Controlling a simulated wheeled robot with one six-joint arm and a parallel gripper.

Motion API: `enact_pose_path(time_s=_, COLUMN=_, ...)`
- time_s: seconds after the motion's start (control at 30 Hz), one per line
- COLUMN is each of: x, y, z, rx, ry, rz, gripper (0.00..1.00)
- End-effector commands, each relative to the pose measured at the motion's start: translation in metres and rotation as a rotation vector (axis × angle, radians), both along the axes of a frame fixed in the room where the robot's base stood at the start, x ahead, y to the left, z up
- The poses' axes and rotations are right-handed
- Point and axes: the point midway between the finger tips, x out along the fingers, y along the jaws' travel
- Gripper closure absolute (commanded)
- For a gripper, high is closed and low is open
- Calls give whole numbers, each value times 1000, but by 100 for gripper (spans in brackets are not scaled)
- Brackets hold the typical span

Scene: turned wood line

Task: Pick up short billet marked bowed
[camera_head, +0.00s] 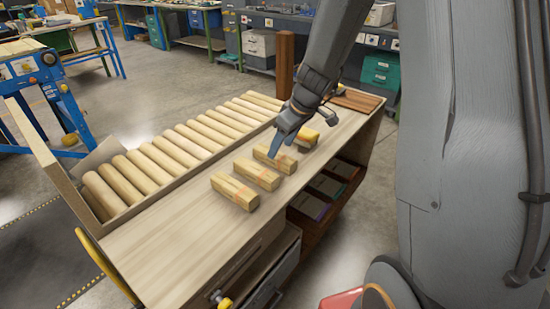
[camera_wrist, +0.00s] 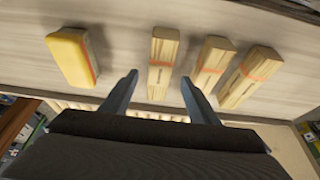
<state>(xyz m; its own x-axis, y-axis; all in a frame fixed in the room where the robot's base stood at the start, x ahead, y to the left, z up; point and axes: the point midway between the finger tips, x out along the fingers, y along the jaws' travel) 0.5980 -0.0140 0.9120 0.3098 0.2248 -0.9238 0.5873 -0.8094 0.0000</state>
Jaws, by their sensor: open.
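Three short square wooden billets with orange bands lie apart on the bench top: a front one (camera_head: 234,191), a middle one (camera_head: 257,174) and a back one (camera_head: 274,159). The wrist view shows the back one (camera_wrist: 162,62), the middle one (camera_wrist: 212,62) and the front one (camera_wrist: 250,77). Small dark marks on them are too small to read, so I cannot tell which is marked bowed. My gripper (camera_head: 282,146) is open and empty, close to the back billet. In the wrist view, its fingertips (camera_wrist: 159,80) stand either side of that billet's near end.
A yellow block (camera_wrist: 72,57) lies beside the back billet; it also shows in the head view (camera_head: 307,136). A tray of several round wooden rods (camera_head: 172,150) runs along the bench's far side. A brown post (camera_head: 285,65) stands behind. The bench top (camera_head: 165,240) is clear at front left.

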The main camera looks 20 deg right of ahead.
Motion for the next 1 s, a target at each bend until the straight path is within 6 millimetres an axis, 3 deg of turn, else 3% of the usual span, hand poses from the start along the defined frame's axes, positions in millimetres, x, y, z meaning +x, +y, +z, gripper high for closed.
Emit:
enact_pose_path(time_s=0.5, x=18, y=13, z=-46, rx=1, ry=2, rz=1, gripper=45)
enact_pose_path(time_s=0.8, x=19, y=13, z=-48, rx=0, ry=0, rz=1, gripper=45)
enact_pose_path(time_s=1.0, x=19, y=13, z=-48, rx=0, ry=0, rz=1, gripper=79)
